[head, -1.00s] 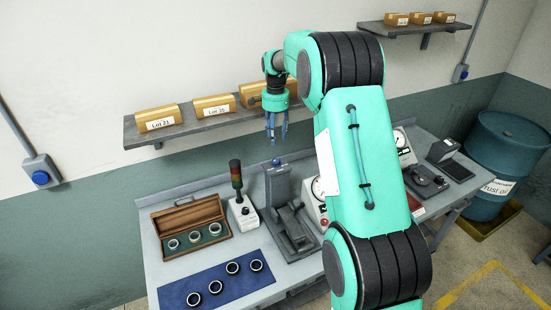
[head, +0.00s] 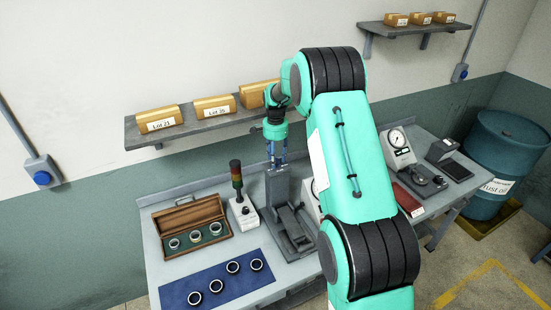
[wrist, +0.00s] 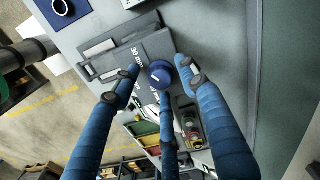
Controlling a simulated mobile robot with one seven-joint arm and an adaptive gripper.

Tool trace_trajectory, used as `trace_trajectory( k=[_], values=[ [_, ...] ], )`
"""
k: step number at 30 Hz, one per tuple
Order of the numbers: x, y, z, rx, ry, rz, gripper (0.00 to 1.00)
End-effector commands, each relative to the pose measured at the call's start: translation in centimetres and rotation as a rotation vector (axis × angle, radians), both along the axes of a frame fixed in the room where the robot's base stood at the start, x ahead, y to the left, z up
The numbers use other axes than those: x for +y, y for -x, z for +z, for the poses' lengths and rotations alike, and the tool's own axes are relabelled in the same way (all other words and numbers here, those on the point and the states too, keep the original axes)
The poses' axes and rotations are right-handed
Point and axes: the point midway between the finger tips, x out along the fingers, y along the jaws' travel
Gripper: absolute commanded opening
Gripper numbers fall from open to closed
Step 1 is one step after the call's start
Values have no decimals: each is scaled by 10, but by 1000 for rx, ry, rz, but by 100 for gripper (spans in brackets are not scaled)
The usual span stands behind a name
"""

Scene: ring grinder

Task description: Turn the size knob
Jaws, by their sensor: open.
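The size knob (wrist: 160,73) is a round blue knob with a white mark, on top of the grey ring grinder, in the wrist view. Flat labels beside it include one reading "30 mm". The grinder (head: 281,205) stands upright on the bench in the head view, where my fingers hide the knob. My gripper (head: 276,163) points down over the post top. In the wrist view my gripper (wrist: 160,78) has its three blue fingers spread around the knob, open. I cannot tell whether any finger touches it.
A signal tower (head: 237,180) stands left of the grinder. A wooden box (head: 167,216) with rings and a blue mat (head: 213,300) with several rings lie further left. A shelf (head: 150,137) with boxes is behind.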

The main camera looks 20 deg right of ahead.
Motion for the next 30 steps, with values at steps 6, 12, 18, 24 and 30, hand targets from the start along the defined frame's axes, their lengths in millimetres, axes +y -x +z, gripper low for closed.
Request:
trace_trajectory(
  k=[6, 12, 18, 24, 30],
  values=[
    [0, 0, -1, 0, 0, 0, 43],
    [0, 0, -1, 0, 0, 0, 18],
    [0, 0, 0, 0, 0, 0, 0],
    [1, 0, 0, 0, 0, 16, 0],
    [1, 0, -1, -1, 0, 77, 0]
  ],
)
